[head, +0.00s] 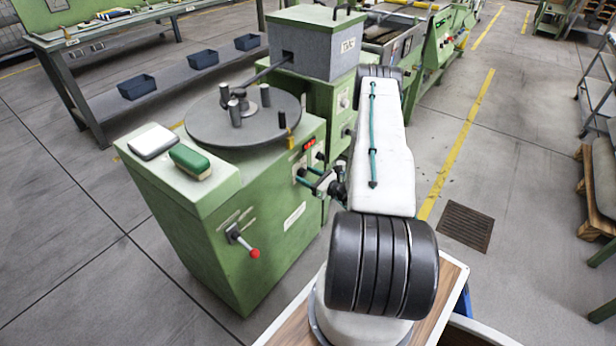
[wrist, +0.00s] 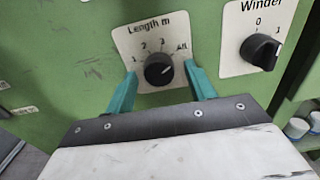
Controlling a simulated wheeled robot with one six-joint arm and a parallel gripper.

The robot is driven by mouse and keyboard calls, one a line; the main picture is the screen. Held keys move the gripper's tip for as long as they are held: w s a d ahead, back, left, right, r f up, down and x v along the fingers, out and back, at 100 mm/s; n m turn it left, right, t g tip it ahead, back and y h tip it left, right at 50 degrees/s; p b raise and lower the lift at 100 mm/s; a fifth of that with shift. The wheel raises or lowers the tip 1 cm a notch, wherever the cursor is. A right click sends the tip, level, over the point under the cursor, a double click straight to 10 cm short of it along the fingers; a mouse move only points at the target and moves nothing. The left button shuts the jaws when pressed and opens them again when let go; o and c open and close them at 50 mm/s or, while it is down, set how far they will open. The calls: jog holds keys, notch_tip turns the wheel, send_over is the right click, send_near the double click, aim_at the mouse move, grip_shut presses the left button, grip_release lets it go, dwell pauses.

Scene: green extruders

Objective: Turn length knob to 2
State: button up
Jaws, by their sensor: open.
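The black length knob (wrist: 158,70) sits on a pale plate labelled "Length m" on the green panel, with marks 1, 2, 3 and All around it. A small pale mark shows on its right side; I cannot tell for certain which label it points to. My gripper (wrist: 160,72) is open. Its two teal fingers stand one to the left and one to the right of the knob, with visible gaps. In the head view my gripper (head: 307,178) is at the front panel of the green machine (head: 225,240); the length knob is not clear there.
A black Winder knob (wrist: 260,51) is close to the right of my right finger. A lever with a red ball (head: 253,253) sticks out lower on the machine. A round turntable (head: 215,125) and a green brush (head: 190,162) are on top. Open floor lies to the right.

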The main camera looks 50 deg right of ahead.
jog(key=c, duration=1)
jog(key=shift+n, duration=0.3)
jog(key=n, duration=1.1)
jog(key=shift+n, duration=2.3)
